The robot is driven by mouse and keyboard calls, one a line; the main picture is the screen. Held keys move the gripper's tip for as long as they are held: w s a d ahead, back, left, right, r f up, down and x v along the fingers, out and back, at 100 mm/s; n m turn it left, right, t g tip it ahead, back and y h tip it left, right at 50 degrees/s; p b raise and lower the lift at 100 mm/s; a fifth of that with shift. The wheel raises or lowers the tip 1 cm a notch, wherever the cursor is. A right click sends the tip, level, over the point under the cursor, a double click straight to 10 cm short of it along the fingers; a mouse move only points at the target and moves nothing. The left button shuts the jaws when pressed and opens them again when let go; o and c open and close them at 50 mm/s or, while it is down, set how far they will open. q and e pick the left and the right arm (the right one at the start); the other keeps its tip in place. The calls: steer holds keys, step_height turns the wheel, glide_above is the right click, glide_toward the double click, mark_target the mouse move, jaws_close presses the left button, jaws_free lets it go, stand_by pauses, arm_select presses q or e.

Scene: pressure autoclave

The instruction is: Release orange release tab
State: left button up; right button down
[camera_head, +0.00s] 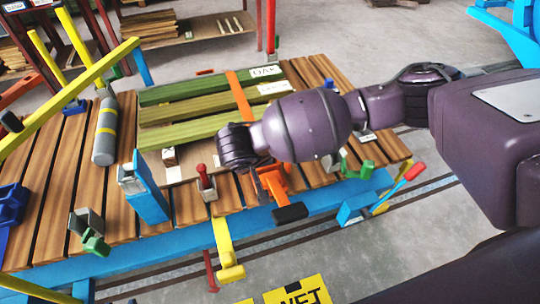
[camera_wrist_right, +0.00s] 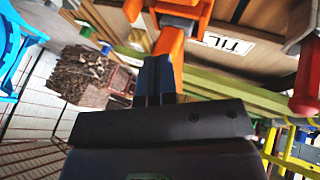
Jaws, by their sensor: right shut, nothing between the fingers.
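An orange ratchet-like part (camera_head: 274,182) with a black-ended handle (camera_head: 290,213) sits at the front edge of the slatted table; I cannot tell which piece is the release tab. An orange strap (camera_head: 240,95) runs back from it over green boards (camera_head: 200,112). My right arm reaches in from the right, and its hand (camera_head: 238,148) hides part of the orange mechanism. In the right wrist view the right gripper's fingers (camera_wrist_right: 155,76) are shut and empty, close to an orange piece (camera_wrist_right: 169,44). Contact cannot be told. My left gripper is not in view.
A red-knobbed lever (camera_head: 205,180) and a blue post (camera_head: 145,187) stand left of the mechanism. A grey cylinder (camera_head: 105,130) lies on the left of the table. A yellow lever (camera_head: 226,250) hangs at the front edge.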

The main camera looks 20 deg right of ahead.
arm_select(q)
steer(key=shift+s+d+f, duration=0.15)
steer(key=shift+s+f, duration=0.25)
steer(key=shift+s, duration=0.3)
arm_select(e)
steer(key=m, duration=0.1)
steer(key=d+m+h, duration=0.1)
steer(key=shift+s+d+r+m, duration=0.25)
steer(key=shift+s+r+m, duration=0.05)
steer(key=shift+s, duration=0.1)
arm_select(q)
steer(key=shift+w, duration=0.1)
arm_select(e)
steer(key=shift+w+d+f, duration=0.2)
steer(key=shift+d+f, duration=0.05)
steer(key=shift+f, duration=0.25)
steer(key=b+x, duration=0.3)
steer(key=x, duration=0.4)
steer(key=shift+w+d+f, duration=0.1)
steer(key=shift+f, duration=0.2)
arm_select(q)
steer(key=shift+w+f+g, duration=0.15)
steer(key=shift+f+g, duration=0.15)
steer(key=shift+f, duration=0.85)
arm_select(e)
steer(key=shift+w+d+f, duration=0.3)
steer(key=shift+d+f, duration=0.05)
steer(key=shift+f, duration=0.1)
